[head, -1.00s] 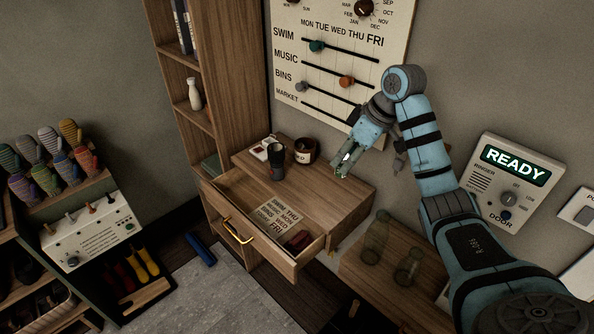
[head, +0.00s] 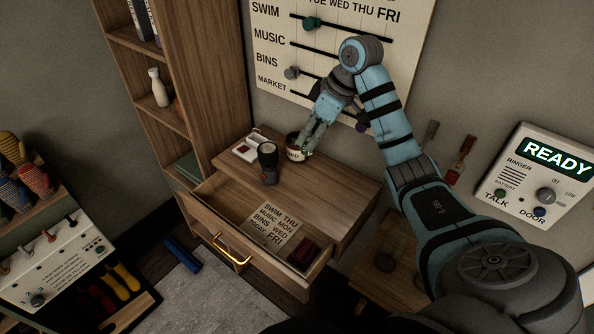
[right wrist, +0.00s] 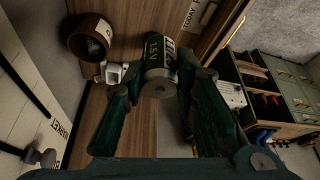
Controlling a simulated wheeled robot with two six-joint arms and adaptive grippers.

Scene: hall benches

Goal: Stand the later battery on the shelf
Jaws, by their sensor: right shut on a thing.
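My right gripper (head: 309,142) is over the back of the wooden shelf (head: 325,185), close by a dark round pot (head: 293,148). In the right wrist view it is shut on a battery (right wrist: 158,68), a cylinder marked 1.5 V with a grey end facing the camera. The battery is mostly hidden in the head view, and I cannot tell whether it touches the shelf. A dark torch-like cylinder (head: 268,165) stands upright on the shelf, left of the gripper. My left gripper is not in view.
The drawer (head: 228,218) below is open, holding a printed card (head: 271,232) and a dark red object (head: 303,254). A slider board (head: 350,40) is on the wall behind. The shelf's front right is clear.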

